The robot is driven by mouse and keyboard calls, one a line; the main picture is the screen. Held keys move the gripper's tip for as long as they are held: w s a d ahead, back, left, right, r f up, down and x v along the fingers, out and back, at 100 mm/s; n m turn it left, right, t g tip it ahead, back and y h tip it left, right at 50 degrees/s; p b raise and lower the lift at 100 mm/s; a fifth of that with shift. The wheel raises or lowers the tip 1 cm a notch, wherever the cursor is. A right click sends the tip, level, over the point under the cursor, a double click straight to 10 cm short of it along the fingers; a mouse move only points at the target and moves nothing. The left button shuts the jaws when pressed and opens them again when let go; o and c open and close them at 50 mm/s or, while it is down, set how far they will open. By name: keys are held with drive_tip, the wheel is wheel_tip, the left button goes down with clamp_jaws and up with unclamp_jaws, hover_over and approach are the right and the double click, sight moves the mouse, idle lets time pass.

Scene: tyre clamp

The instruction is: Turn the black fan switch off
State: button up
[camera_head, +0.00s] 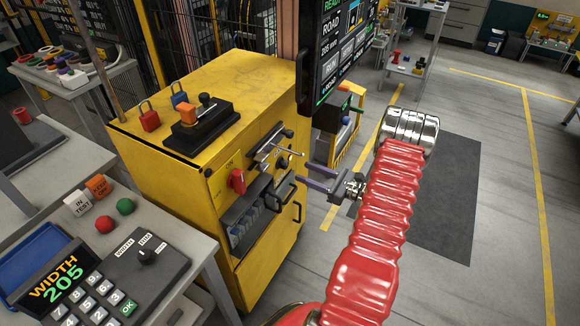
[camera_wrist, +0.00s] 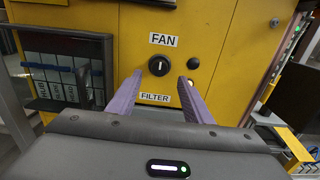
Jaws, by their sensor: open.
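The black fan switch (camera_wrist: 158,66) is a round knob with a white pointer line standing close to upright. It sits on the yellow cabinet front under the FAN label (camera_wrist: 164,39) and above the FILTER label (camera_wrist: 155,97). My gripper (camera_wrist: 160,77) is open, with its two purple fingers pointing at the panel. In the wrist view the knob shows between the fingertips, slightly above them. The gripper also shows in the head view (camera_head: 307,176), in front of the cabinet and apparently short of it. I see nothing between the fingers.
A small black button (camera_wrist: 194,64) is right of the knob. The yellow cabinet (camera_head: 165,180) also carries a red rotary switch (camera_head: 237,181) and handles. A screen (camera_head: 340,50) hangs above. A bench with a keypad (camera_head: 95,300) stands at left. Floor to the right is mostly clear.

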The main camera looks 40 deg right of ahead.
sight(286, 167)
drive_tip(key=x, duration=0.7)
drive_tip(key=shift+w+f, duration=0.1)
drive_tip(key=shift+w, duration=0.15)
drive_tip(key=shift+c, duration=0.3)
drive_tip(key=c, duration=1)
drive_tip(key=shift+o, duration=0.2)
drive_tip(key=shift+n, duration=0.4)
drive_tip(key=n, duration=0.5)
drive_tip(key=shift+a, duration=0.15)
drive_tip(key=n, duration=0.6)
drive_tip(key=shift+a+f, duration=0.1)
drive_tip(key=shift+s, duration=0.1)
